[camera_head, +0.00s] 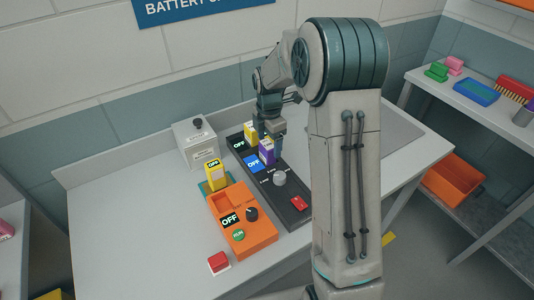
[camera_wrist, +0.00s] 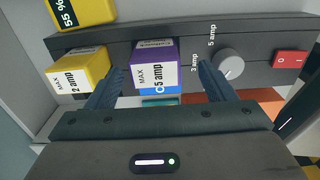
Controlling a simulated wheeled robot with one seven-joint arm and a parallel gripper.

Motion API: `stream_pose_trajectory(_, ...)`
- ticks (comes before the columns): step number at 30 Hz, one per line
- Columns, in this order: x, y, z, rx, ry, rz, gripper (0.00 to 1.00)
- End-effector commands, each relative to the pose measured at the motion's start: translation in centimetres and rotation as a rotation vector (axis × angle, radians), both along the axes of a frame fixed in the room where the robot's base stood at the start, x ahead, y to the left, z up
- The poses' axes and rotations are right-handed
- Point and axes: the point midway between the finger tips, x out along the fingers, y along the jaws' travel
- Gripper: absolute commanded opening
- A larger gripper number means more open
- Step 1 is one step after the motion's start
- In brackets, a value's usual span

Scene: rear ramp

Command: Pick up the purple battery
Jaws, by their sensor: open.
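The purple battery (camera_head: 266,151) stands in the dark charger strip (camera_head: 291,213) on the table. In the wrist view the purple battery (camera_wrist: 154,66) shows a white label reading "MAX 5 amp". My gripper (camera_head: 268,140) is over the charger by the battery. In the wrist view my gripper (camera_wrist: 160,82) is open, with one finger left of the purple battery and one right of it, the right finger farther off. I cannot tell whether a finger touches it. A yellow battery (camera_wrist: 80,72) labelled "2 amp" stands to its left, close to the left finger.
An orange device (camera_head: 258,236) with a dial and a yellow battery (camera_head: 215,176) stand in front. A grey box (camera_head: 196,143) with a knob is at the back left. A red button (camera_head: 218,262) is near the front. The table's left part is clear.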

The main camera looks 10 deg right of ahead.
Motion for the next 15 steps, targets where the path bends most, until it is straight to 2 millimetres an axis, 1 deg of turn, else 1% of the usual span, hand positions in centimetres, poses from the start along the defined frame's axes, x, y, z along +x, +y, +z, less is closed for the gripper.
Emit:
stream_pose_trajectory(6, 0.4, 0.4, -3.0, 0.0, 0.003, 0.0, 0.76)
stream_pose_trajectory(9, 0.4, 0.4, -3.9, -0.001, 0.002, 0.0, 0.76)
stream_pose_trajectory(15, 0.4, 0.3, -4.2, 0.0, 0.0, -0.001, 0.76)
